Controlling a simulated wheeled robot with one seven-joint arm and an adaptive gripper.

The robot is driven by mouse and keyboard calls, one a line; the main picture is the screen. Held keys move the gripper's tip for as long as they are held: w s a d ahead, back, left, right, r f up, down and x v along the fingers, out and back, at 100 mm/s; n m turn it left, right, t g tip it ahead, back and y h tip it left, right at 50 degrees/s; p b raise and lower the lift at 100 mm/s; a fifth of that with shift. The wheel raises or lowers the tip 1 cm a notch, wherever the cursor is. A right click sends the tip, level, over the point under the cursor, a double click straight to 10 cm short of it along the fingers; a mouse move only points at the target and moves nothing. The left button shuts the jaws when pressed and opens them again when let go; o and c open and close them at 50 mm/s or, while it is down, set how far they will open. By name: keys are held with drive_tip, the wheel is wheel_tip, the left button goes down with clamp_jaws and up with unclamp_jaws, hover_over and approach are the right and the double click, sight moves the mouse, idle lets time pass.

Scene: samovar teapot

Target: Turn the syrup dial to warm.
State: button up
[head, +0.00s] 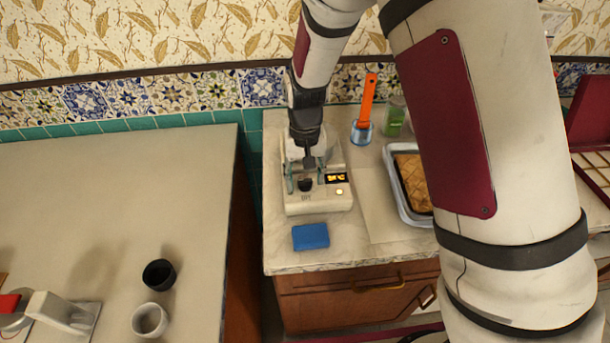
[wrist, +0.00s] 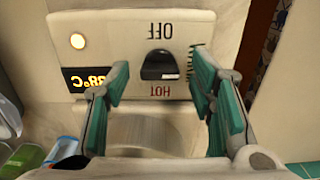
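The syrup dial is a black knob (wrist: 160,66) on the cream front panel of the syrup warmer (head: 318,204). In the wrist view the panel is upside down, with OFF above the dial and HOT below it. I see no readable "warm" label; some marks on the right are partly behind a finger. My gripper (head: 306,178) is over the warmer's front, pointing down. In the wrist view its teal fingers (wrist: 160,80) are open, one on each side of the dial with gaps, and hold nothing. A lit display (wrist: 84,79) seems to read 88°C.
A round lamp (wrist: 78,41) glows on the panel. A blue block (head: 310,237) lies in front of the warmer. A blue cup with an orange-handled tool (head: 367,100), a green jar (head: 394,118) and a pastry tray (head: 397,190) stand to the right. A black cup (head: 159,274) is on the left counter.

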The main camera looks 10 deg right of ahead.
wheel_tip(320, 180, up, 12)
idle(0.6)
idle(0.4)
wheel_tip(320, 180, up, 8)
drive_tip(key=t, duration=0.1)
hover_over(305, 180)
drive_tip(key=s+d, duration=0.4)
drive_tip(key=d, duration=0.1)
drive_tip(key=s+d+r+t, duration=0.1)
drive_tip(key=s+d+r, duration=0.3)
drive_tip(key=s+r, duration=0.15)
drive_tip(key=s+d+r+t, duration=0.1)
drive_tip(key=s+d, duration=0.1)
drive_tip(key=s, duration=0.5)
drive_tip(key=s+d+r+t, duration=0.1)
drive_tip(key=s+d+t, duration=0.1)
drive_tip(key=s, duration=0.5)
drive_tip(key=shift+s+d, duration=0.15)
drive_tip(key=shift+d, duration=0.4)
drive_tip(key=shift+r, duration=0.1)
